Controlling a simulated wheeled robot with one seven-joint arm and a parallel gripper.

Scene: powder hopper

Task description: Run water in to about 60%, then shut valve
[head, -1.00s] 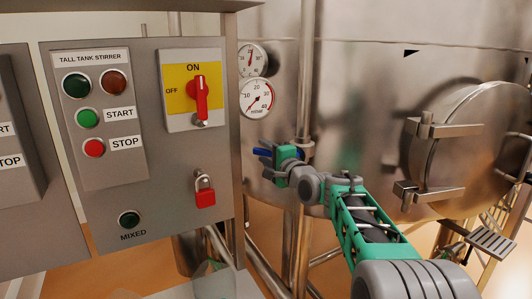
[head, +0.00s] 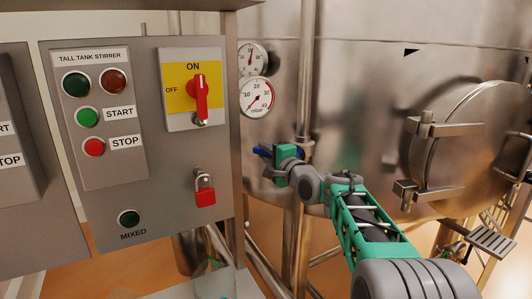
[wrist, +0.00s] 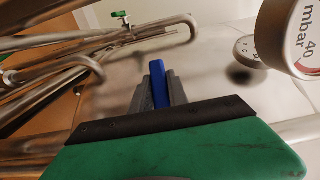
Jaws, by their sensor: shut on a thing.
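A blue valve handle (head: 264,151) shows by the vertical steel pipe in front of the tank. My gripper (head: 274,155) is at the handle. In the wrist view the blue handle (wrist: 158,82) sits between the two grey fingers of my gripper (wrist: 159,93), which are shut on it. The valve body is hidden behind the gripper. The tall steel tank (head: 360,90) fills the right of the head view. Two gauges hang at its left: an upper dial (head: 252,58) and a lower mbar dial (head: 257,97). No water level shows.
The grey stirrer panel (head: 160,205) stands close at the left, with a red rotary switch (head: 201,98) and a red padlock (head: 205,190). A round hatch (head: 468,135) is at the right. The wrist view shows several pipes and a green-handled valve (wrist: 120,15).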

